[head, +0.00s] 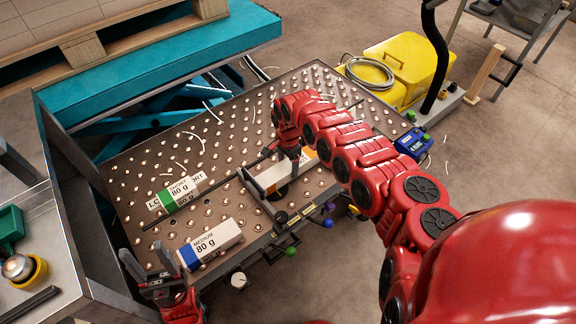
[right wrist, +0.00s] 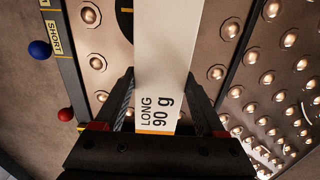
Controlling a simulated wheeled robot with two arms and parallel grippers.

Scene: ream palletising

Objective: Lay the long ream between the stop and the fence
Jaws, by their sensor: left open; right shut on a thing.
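The long ream, white with an orange band (head: 269,177), is in my right gripper (head: 288,163), low over the ball-studded table. In the right wrist view the fingers lie on both sides of the ream (right wrist: 165,60), labelled LONG 90 g. A thin dark rail (head: 222,186) crosses the table. I cannot tell whether the ream touches table or bar. My left gripper (head: 146,268) is open and empty, beside the medium ream.
A blue-banded medium ream (head: 215,243) lies near the front edge. The table's back half (head: 225,130) holds only loose strips.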

